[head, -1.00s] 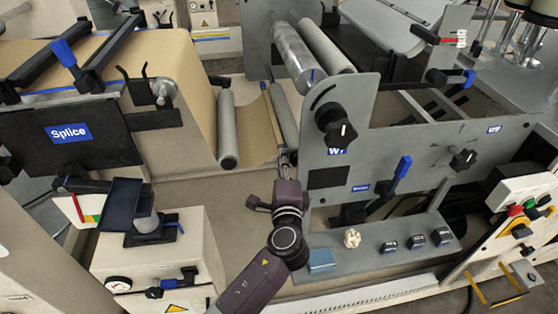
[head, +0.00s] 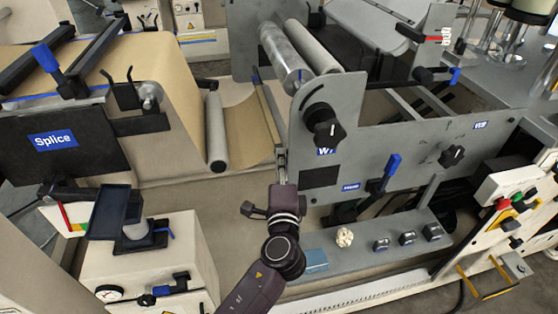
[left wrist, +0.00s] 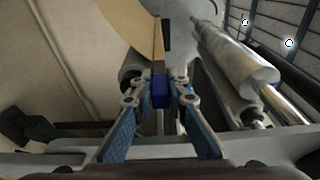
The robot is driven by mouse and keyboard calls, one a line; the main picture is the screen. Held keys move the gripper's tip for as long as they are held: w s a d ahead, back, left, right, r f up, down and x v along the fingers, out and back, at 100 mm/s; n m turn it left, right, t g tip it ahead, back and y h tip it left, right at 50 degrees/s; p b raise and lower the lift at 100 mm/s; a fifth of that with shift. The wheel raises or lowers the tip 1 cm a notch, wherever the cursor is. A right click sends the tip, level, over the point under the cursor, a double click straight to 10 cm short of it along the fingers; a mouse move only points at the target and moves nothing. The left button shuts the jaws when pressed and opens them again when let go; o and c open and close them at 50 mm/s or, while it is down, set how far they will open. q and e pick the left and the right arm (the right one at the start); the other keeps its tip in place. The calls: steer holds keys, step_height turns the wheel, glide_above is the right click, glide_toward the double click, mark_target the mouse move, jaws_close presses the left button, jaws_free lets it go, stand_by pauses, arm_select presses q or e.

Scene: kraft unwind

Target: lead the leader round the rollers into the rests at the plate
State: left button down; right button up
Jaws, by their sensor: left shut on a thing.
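The kraft leader (head: 247,125) hangs in a sagging curve between the grey roller (head: 215,132) below the Splice unit and a slim bar (head: 266,108) along its end. My left gripper (head: 281,160) is shut on the near end of this bar, just left of the grey side plate (head: 345,125). The left wrist view shows both fingers (left wrist: 160,92) closed on the bar's blue end piece, with the bar running away above it. A shiny roller (head: 286,57) lies above and beyond. My right gripper is out of view. I cannot make out the rests for certain.
The side plate carries a black knob (head: 325,122) and a blue-handled lever (head: 390,170) close to my arm's right. A grey shelf (head: 365,250) with small items lies below. A pale cabinet (head: 150,262) stands at left.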

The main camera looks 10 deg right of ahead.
arm_select(q)
steer(key=a+r+p, duration=0.4)
steer(key=r+p, duration=1.1)
steer(key=r, duration=0.1)
steer(key=w+a+r+p, duration=0.1)
steer(key=a+r+p, duration=0.3)
steer(key=r+p, duration=1.2)
steer(key=shift+w+a, duration=0.15)
steer(key=shift+w, duration=0.05)
steer(key=shift+f, duration=0.1)
steer(key=shift+w+a+f+b, duration=0.2)
steer(key=shift+w+a+b, duration=0.1)
steer(key=shift+a, duration=0.15)
steer(key=shift+s, duration=0.1)
steer(key=r+p, duration=0.2)
steer(key=d+r+p, duration=0.1)
steer(key=r+p, duration=0.1)
steer(key=r, duration=0.1)
steer(key=shift+d, duration=0.1)
